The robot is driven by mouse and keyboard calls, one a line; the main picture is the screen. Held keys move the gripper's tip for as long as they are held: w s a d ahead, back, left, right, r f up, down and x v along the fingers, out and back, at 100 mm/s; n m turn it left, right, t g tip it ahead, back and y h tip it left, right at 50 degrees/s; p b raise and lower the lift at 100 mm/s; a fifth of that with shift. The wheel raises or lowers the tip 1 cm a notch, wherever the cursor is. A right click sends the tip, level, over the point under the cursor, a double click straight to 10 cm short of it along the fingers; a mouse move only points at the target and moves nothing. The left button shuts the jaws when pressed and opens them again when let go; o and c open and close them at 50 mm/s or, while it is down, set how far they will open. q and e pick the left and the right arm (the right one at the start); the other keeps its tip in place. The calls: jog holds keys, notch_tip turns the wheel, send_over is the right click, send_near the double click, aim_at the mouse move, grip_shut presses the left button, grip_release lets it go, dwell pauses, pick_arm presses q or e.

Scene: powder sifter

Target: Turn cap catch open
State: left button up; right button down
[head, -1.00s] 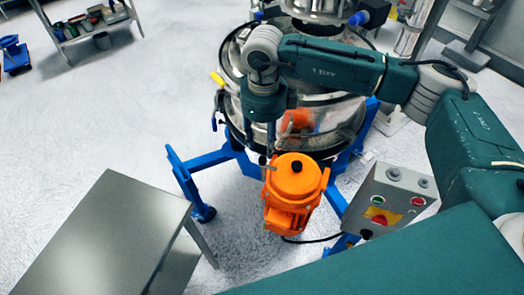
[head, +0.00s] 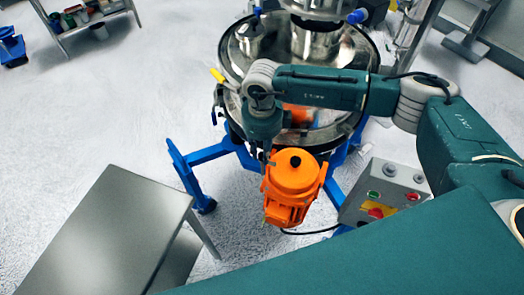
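The powder sifter is a round steel drum (head: 352,118) with a shiny top on a blue frame (head: 208,153). A yellow-tipped handle (head: 217,75) sticks out at its left rim, and blue knobs (head: 357,16) show by the upper vessel. I cannot tell which part is the cap catch. My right arm reaches across the drum from the right. Its gripper (head: 262,152) points down at the drum's near side, just behind and left of the orange motor (head: 291,176). Its fingertips are small and partly hidden, so I cannot see their opening or any contact. My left gripper is not in view.
A grey control box (head: 385,193) with coloured buttons stands right of the motor, with a black cable (head: 318,231) between. A steel table (head: 105,225) stands at the lower left. A shelf (head: 95,20) is at the upper left. The floor (head: 110,110) left of the sifter is clear.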

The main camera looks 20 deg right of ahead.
jog(key=shift+f+m+b, duration=0.15)
jog(key=shift+m+b, duration=0.45)
jog(key=shift+b, duration=0.15)
jog(key=m+b, duration=0.7)
jog(key=m, duration=0.1)
jog(key=shift+w+m, duration=0.1)
jog(key=shift+m, duration=0.2)
jog(key=m+b, duration=0.3)
jog(key=m, duration=0.1)
pick_arm(q)
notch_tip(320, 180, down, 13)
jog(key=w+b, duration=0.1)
jog(key=b, duration=0.1)
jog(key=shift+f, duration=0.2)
pick_arm(e)
jog(key=shift+r+m, duration=0.15)
jog(key=shift+m, duration=0.85)
jog(key=shift+r+m, duration=0.1)
jog(key=shift+m, duration=0.9)
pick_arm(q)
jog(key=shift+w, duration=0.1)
pick_arm(e)
jog(key=c, duration=1.6)
grip_release()
jog(key=shift+o, duration=0.2)
